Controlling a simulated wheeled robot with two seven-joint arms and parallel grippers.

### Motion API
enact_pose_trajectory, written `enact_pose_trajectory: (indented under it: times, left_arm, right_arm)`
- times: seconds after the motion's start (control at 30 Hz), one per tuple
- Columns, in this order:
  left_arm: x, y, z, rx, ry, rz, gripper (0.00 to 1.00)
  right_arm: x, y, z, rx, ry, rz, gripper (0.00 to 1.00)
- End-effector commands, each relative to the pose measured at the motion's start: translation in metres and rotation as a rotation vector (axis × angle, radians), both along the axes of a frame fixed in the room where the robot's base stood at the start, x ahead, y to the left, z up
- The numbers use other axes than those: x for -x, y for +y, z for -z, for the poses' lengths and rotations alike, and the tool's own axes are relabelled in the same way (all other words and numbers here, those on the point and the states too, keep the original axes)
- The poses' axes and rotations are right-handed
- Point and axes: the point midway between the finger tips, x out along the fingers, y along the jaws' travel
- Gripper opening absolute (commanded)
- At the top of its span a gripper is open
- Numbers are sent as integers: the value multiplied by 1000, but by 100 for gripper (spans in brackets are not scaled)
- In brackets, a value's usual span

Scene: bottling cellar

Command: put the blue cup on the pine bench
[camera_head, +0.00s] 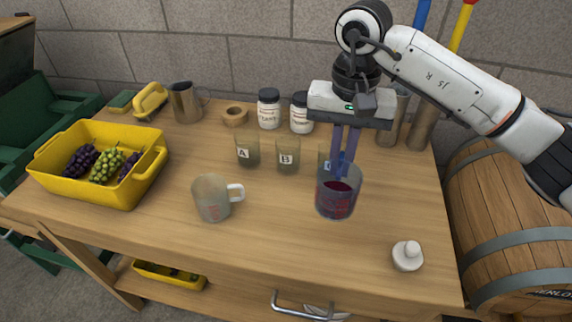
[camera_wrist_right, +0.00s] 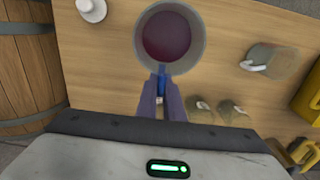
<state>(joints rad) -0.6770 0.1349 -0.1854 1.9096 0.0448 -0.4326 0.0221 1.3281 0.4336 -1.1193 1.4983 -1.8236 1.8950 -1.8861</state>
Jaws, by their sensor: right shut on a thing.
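My right gripper (camera_head: 342,172) is shut on a cup with a grey-blue wall (camera_head: 336,204) and dark red contents, over the front right part of the pine bench (camera_head: 275,225). In the right wrist view my fingers (camera_wrist_right: 161,100) close on the cup's blue handle, and the cup (camera_wrist_right: 198,40) looks upright. I cannot tell whether its base touches the bench top. My left gripper is in neither view.
A grey mug (camera_head: 211,200) stands to the left of the held cup. Small glasses labelled A (camera_head: 247,152) and B (camera_head: 288,157) stand behind, with another partly hidden. A white stopper (camera_head: 407,257) lies front right. A yellow crate (camera_head: 140,185) holds grapes. A barrel (camera_head: 500,210) stands right.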

Motion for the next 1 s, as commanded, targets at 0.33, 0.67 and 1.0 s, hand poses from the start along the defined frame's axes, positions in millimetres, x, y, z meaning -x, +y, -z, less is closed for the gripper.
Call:
enact_pose_trajectory:
  times: [0.33, 0.67, 1.0]
  left_arm:
    - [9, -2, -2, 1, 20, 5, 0]
    - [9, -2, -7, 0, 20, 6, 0]
    - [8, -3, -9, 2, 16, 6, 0]
  right_arm:
    - [1, 0, 53, -2, 3, 0, 0]
    - [1, 0, 87, -2, 4, 0, 0]
    - [1, 0, 100, -2, -2, -2, 0]
